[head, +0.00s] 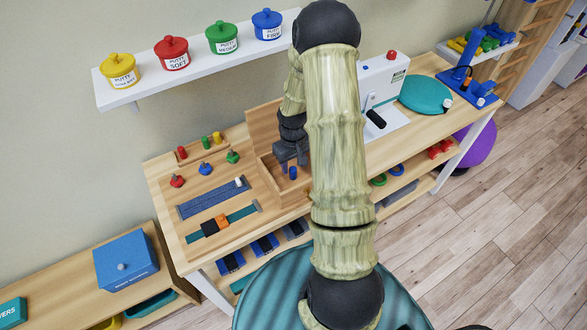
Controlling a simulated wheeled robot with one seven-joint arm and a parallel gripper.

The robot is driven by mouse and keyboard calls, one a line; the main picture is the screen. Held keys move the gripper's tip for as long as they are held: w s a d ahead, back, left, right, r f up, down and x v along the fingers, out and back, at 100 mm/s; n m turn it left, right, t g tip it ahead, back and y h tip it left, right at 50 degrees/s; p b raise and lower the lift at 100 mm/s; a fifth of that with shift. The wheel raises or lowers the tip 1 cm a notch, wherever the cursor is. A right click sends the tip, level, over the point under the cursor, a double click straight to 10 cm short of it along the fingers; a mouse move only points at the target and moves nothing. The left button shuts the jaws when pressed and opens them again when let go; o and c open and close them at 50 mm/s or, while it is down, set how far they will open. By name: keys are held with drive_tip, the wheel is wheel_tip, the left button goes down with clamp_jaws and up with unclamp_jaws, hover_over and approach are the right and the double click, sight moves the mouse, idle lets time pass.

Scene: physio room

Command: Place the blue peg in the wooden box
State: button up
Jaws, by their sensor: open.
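The wooden box (268,185) stands on the table with its tall back panel (262,122) raised behind it. The blue peg (292,172) shows inside the box's outline, upright, just below my gripper's fingers. My gripper (290,160) is open over the box, directly above the peg. Whether a finger still touches the peg is too small to tell. My arm hides the right part of the box.
A peg rack (197,150) with red, green and yellow pegs stands left of the box. Knobbed pieces, a blue strip (212,197) and a teal strap (240,215) lie nearby. A white device (384,95) stands to the right. A shelf (185,70) holds putty pots above.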

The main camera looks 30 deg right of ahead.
sight(293, 169)
wheel_tip(293, 169, up, 9)
drive_tip(key=b, duration=0.1)
idle(0.7)
drive_tip(key=s+a+r+t, duration=0.2)
drive_tip(key=s+a+r, duration=0.7)
drive_tip(key=s+a, duration=0.4)
drive_tip(key=shift+s+a+t, duration=0.15)
drive_tip(key=shift+a+t, duration=0.05)
drive_tip(key=shift+t, duration=0.1)
drive_tip(key=shift+r, duration=0.1)
